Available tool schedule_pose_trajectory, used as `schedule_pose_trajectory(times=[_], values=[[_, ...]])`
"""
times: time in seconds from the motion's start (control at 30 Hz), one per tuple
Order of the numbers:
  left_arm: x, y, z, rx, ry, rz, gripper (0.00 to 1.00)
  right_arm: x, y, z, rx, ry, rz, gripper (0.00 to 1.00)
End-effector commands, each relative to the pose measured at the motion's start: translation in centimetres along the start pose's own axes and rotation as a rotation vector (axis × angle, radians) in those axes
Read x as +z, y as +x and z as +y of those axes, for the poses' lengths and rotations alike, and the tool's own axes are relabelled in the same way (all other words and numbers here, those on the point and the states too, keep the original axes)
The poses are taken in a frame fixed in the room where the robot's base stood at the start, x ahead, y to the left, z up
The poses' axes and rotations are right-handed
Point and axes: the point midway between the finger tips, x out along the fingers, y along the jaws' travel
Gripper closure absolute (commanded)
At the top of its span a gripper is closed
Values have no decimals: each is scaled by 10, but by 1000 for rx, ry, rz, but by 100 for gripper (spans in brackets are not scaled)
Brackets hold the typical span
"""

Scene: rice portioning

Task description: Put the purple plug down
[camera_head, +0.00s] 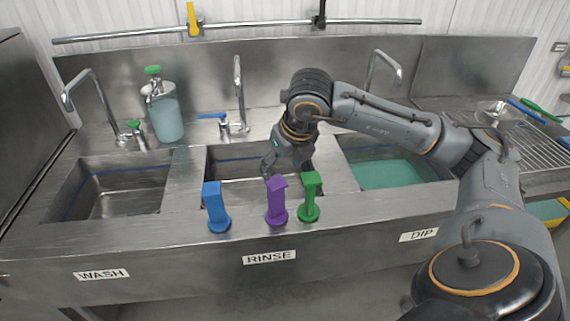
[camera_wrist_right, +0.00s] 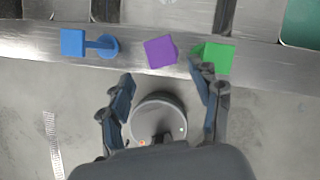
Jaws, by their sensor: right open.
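The purple plug (camera_head: 277,203) stands upright on the front ledge of the sink unit, above the RINSE label, between the blue plug (camera_head: 216,206) and the green plug (camera_head: 309,199). My right gripper (camera_head: 284,160) is above and behind the plugs in the head view, partly over the middle basin. In the right wrist view its fingers (camera_wrist_right: 162,73) are spread and empty. The purple plug (camera_wrist_right: 160,52) lies just beyond the gap between the fingertips. One fingertip overlaps the edge of the green plug (camera_wrist_right: 218,57); I cannot tell whether they touch. My left gripper is out of view.
The left basin (camera_head: 112,190) is labelled WASH. The right basin (camera_head: 390,173) holds green liquid and is labelled DIP. Faucets and a soap bottle (camera_head: 166,118) stand along the back. A drying rack (camera_head: 530,150) is at right. The ledge left of the blue plug is clear.

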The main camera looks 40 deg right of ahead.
Motion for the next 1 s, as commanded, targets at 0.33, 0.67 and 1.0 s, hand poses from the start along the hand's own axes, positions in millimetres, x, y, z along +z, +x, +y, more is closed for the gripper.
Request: schedule_pose_trajectory(times=[0.33, 0.67, 1.0], values=[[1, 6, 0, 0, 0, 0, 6, 0, -30, 0, 0, -1, 1, 36], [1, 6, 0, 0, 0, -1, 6, 0, -30, 0, 0, -1, 1, 36], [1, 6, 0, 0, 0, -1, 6, -9, -18, 39, 138, -53, 19, 36]])
